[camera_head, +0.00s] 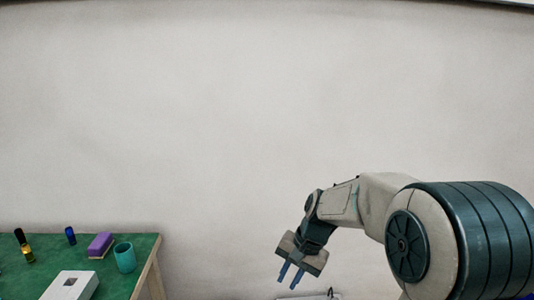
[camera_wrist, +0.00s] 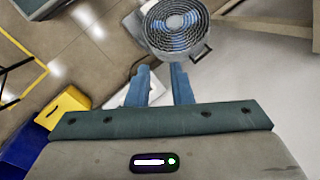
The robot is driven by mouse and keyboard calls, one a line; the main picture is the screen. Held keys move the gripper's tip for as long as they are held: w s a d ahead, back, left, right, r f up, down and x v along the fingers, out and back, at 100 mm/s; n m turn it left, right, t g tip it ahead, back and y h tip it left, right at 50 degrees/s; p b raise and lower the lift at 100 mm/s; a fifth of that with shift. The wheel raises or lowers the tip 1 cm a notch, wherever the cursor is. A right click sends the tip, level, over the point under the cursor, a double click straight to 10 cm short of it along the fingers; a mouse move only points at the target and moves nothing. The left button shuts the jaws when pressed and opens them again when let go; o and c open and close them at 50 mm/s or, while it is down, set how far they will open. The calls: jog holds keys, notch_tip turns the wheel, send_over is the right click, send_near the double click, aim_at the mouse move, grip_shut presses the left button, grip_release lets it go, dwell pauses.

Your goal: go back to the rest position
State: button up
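My gripper (camera_head: 290,274) hangs in front of the pale wall, right of the green table and apart from it. It points down and slightly left. In the wrist view my gripper (camera_wrist: 160,82) shows two blue fingers with a gap between them and nothing held. Behind the fingertips, in the wrist view, is a round grey fan-like thing (camera_wrist: 176,24) with blue inside; it is not between the fingers.
The green table (camera_head: 140,250) at lower left holds a teal cup (camera_head: 124,257), a purple block (camera_head: 100,244), a blue canister (camera_head: 70,236), a black canister (camera_head: 20,236), a yellow-and-black canister (camera_head: 27,254) and a white box (camera_head: 70,286). A yellow box (camera_wrist: 62,108) stands lower left in the wrist view.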

jog(key=s+d+r+n+t+h+p, duration=0.1)
jog(key=s+d+r+p, duration=0.3)
jog(key=s, duration=0.6)
jog(key=s+d+r+n+t+h+p, duration=0.1)
jog(key=s+d+r+n+h+p, duration=0.1)
jog(key=s+r, duration=0.7)
jog(key=d+n+p, duration=0.1)
jog(key=d+p, duration=0.1)
jog(key=d, duration=0.1)
jog(key=shift+s+d+n+t+h+p, duration=0.25)
jog(key=shift+s+n+t+h+p, duration=0.05)
jog(key=shift+s+h+p, duration=0.1)
jog(key=shift+r, duration=0.1)
